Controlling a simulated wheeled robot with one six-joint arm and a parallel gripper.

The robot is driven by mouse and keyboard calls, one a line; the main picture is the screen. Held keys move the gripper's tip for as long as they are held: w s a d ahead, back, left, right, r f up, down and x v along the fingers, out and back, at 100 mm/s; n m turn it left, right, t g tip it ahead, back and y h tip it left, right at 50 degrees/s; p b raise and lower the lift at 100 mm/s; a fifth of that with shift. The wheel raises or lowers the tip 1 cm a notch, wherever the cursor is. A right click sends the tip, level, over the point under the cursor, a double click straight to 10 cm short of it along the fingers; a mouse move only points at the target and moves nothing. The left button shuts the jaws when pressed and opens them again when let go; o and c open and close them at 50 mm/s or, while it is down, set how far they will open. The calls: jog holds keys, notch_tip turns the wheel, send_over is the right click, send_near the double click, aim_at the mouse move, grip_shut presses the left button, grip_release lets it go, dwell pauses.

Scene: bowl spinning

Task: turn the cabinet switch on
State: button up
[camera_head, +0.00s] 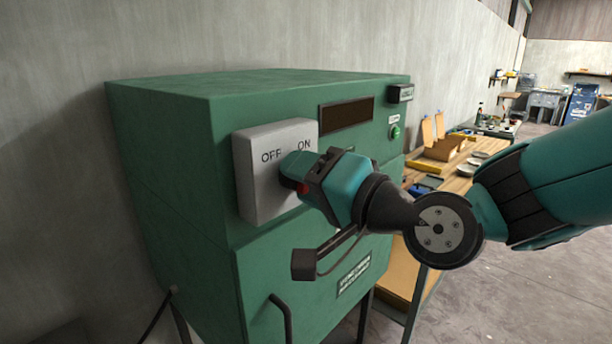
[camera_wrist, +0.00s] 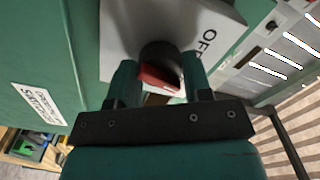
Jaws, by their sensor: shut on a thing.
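The green cabinet (camera_head: 160,150) stands against the wall, with a grey switch plate (camera_head: 252,190) marked OFF and ON on its front. The plate also shows in the wrist view (camera_wrist: 120,40). My gripper (camera_head: 293,175) is at the plate and covers much of the switch in the head view. In the wrist view my gripper (camera_wrist: 160,82) has one finger on each side of the red switch handle (camera_wrist: 160,77) and is shut on it. The handle sits on a dark round hub (camera_wrist: 160,54). Its exact angle against the ON mark is hard to tell.
A green button (camera_head: 395,132) and a dark display panel (camera_head: 346,114) are on the cabinet front. A bent door handle (camera_head: 283,315) sticks out below. A wooden workbench (camera_head: 458,184) with tools stands to the right. The floor (camera_head: 500,290) at the right is clear.

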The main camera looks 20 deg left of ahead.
jog(key=m+p, duration=0.2)
jog(key=m, duration=0.3)
jog(key=shift+m, duration=0.4)
dwell(0.3)
jog(key=o, duration=0.9)
jog(key=shift+b+v, duration=4.25)
jog(key=shift+v, duration=4.5)
